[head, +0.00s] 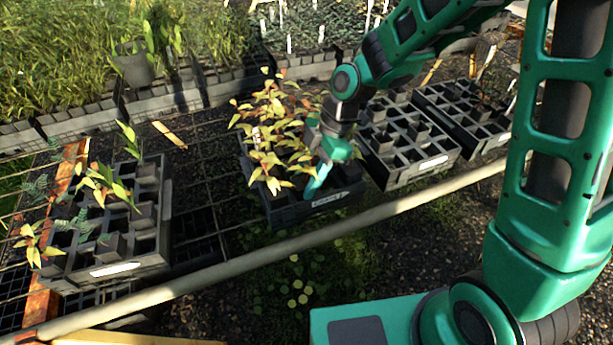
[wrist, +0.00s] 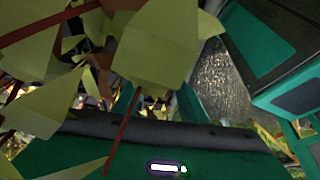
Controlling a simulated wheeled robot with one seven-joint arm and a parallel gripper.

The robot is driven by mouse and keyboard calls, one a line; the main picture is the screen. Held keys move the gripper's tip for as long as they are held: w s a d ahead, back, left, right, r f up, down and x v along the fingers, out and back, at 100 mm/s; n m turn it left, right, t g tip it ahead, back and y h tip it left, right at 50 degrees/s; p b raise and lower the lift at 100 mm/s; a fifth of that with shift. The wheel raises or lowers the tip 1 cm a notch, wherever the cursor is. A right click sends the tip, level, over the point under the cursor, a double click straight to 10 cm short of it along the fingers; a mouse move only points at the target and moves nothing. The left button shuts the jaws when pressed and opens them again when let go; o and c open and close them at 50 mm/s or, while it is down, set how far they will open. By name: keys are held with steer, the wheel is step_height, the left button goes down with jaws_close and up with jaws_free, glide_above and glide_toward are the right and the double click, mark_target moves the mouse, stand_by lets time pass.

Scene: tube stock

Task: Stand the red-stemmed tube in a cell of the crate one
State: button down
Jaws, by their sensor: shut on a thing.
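The labelled crate (head: 292,213), a dark crate in the middle of the head view, holds several yellow-leaved plants with reddish stems. The writing on its label is too small to read surely. My gripper (head: 318,182) points down at the crate's right front part, its lower end near the front wall. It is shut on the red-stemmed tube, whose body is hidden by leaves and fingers. In the wrist view, a red stem (wrist: 121,125) and large yellow leaves (wrist: 160,38) fill the area before the green fingers (wrist: 155,105). I cannot tell whether the tube is inside a cell.
A crate with leafy tubes (head: 110,270) stands at the left. Two other crates, one near (head: 410,178) and one farther right (head: 480,138), have open cells. A pale rail (head: 230,266) runs in front. Dense seedling trays line the back left.

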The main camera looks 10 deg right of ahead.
steer(key=shift+f, duration=0.15)
steer(key=c, duration=1)
jaws_free()
steer(key=v, duration=1.1)
steer(key=shift+s+f, duration=0.1)
